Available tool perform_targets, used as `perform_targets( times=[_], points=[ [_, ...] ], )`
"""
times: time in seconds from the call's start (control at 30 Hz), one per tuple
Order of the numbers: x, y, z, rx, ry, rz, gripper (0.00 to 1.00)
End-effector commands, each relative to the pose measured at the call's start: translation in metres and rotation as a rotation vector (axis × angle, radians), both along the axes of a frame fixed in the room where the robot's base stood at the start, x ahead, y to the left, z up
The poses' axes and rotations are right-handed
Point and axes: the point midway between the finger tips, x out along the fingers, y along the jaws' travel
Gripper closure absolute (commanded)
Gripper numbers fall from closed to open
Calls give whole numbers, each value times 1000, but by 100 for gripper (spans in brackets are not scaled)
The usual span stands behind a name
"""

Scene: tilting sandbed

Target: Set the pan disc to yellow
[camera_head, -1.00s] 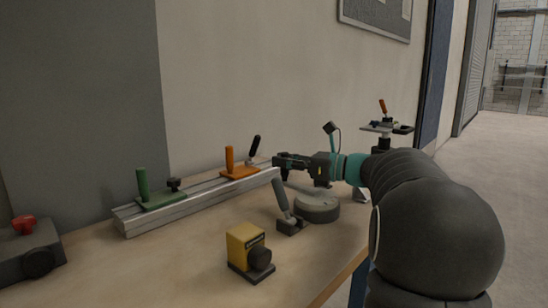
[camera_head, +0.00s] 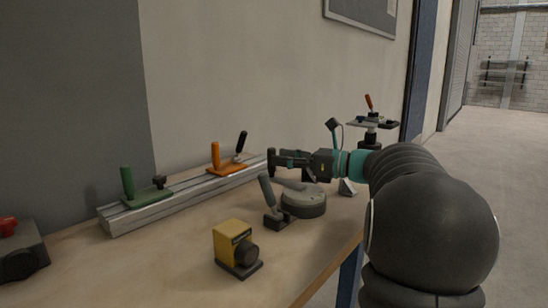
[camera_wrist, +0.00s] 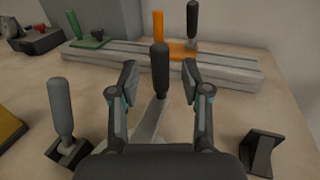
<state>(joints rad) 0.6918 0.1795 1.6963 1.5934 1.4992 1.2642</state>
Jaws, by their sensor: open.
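The pan disc (camera_head: 304,203) is a low grey round disc on the bench. A light grey arm (camera_wrist: 150,128) with an upright black knob (camera_wrist: 160,70) rises ahead of the wrist camera. My gripper (camera_head: 275,166) is above and behind the disc in the head view. In the wrist view my gripper (camera_wrist: 163,88) is open, with one finger on each side of the black knob. Gaps show on both sides, so it does not grip it. My gripper's body hides the disc in the wrist view. No yellow mark on the disc can be made out.
A grey-handled lever (camera_head: 266,190) stands just left of the disc. A yellow box (camera_head: 231,243) stands nearer. Behind runs a metal rail (camera_head: 190,200) with a green clamp (camera_head: 128,184) and an orange clamp (camera_head: 215,158). A dark wedge (camera_wrist: 263,150) lies at the right.

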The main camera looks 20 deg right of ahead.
Motion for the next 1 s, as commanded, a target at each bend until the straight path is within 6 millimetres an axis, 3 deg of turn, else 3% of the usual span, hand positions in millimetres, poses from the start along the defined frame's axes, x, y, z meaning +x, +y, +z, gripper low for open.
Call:
perform_targets(
  times=[0.2,0.4,1.0],
  points=[
    [-31,-34,0,0,0,-5,52],
    [-51,-54,0,1,1,-3,52],
    [-59,-61,0,1,1,-1,52]
  ],
)
